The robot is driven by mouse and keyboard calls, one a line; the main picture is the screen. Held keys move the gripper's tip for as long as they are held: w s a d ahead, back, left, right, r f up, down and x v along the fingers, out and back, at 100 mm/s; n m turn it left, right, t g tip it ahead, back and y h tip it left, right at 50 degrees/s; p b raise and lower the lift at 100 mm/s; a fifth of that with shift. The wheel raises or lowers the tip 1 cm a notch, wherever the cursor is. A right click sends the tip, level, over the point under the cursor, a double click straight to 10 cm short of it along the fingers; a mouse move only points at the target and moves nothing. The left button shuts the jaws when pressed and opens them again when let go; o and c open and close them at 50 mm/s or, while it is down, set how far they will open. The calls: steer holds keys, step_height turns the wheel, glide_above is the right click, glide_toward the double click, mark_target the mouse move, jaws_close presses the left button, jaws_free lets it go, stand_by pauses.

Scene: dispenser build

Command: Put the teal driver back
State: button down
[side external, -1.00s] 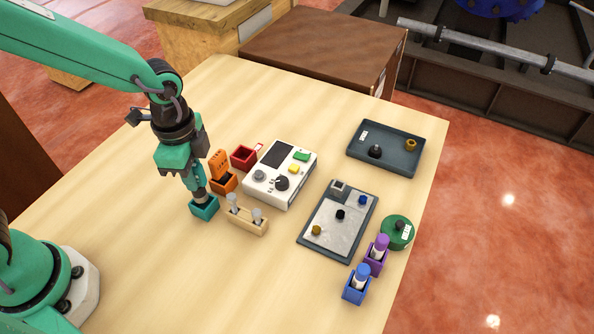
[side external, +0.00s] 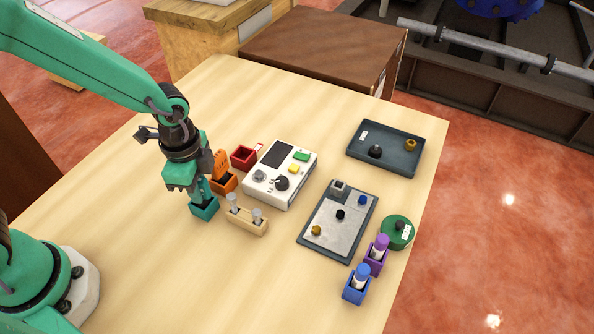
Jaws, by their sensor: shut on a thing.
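The teal holder (side external: 204,211) stands on the table, left of the wooden block with two grey-topped pegs. My gripper (side external: 201,187) points down right above this holder and is shut on the teal driver (side external: 206,194). The driver is mostly hidden by the fingers and blends with their colour. Its lower end is at the holder's mouth; I cannot tell how deep it sits.
An orange holder with an orange tool (side external: 222,176) stands close behind my gripper, with a red box (side external: 243,157) beyond it. The wooden peg block (side external: 246,222) is close at right. A white device (side external: 280,174) lies further right. The front table is clear.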

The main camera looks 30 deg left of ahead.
steer(key=shift+f, duration=0.1)
steer(key=c, duration=1.3)
jaws_free()
steer(key=shift+c, duration=0.2)
steer(key=shift+r, duration=0.2)
step_height(320, 180, up, 12)
